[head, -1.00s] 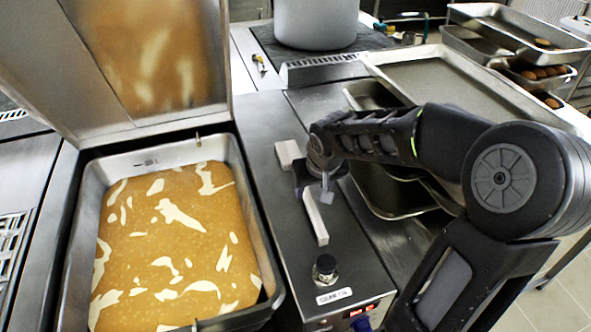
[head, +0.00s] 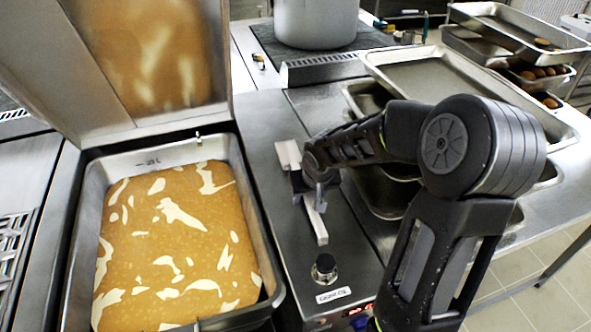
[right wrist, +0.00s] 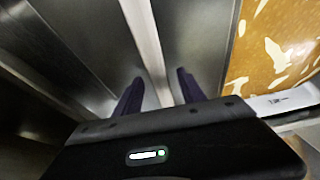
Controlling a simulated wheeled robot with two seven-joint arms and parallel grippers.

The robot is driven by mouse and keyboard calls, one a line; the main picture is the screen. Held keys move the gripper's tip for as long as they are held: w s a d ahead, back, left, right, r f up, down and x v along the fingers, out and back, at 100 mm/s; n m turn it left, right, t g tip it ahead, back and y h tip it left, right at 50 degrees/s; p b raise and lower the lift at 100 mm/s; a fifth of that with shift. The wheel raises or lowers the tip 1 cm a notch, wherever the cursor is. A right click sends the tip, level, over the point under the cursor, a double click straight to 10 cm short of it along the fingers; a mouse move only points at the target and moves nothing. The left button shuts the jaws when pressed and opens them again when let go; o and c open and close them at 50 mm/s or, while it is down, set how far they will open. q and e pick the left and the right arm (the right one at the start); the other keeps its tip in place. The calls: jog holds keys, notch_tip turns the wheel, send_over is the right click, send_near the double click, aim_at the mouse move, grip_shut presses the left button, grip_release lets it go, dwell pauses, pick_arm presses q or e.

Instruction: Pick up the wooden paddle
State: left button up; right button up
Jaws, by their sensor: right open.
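The wooden paddle (head: 288,154) is pale and lies on the steel counter beside the pan. Its wider end shows at the back and its narrow handle at the front; my right gripper hides the middle. My right gripper (head: 311,193) is open over the paddle. In the right wrist view, the pale paddle (right wrist: 144,35) runs down between the two open fingers (right wrist: 161,80), with nothing seen gripped. How far the fingertips are above the counter is hard to tell. My left gripper is not in view.
A large pan of orange-brown liquid (head: 180,255) with an upright lid (head: 150,60) stands left of the paddle. A black knob (head: 324,268) is near the counter's front. Steel basins (head: 385,195) and trays (head: 450,85) lie to the right; a stockpot (head: 315,22) is behind.

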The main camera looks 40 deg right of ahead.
grip_shut()
dwell(0.5)
dwell(0.9)
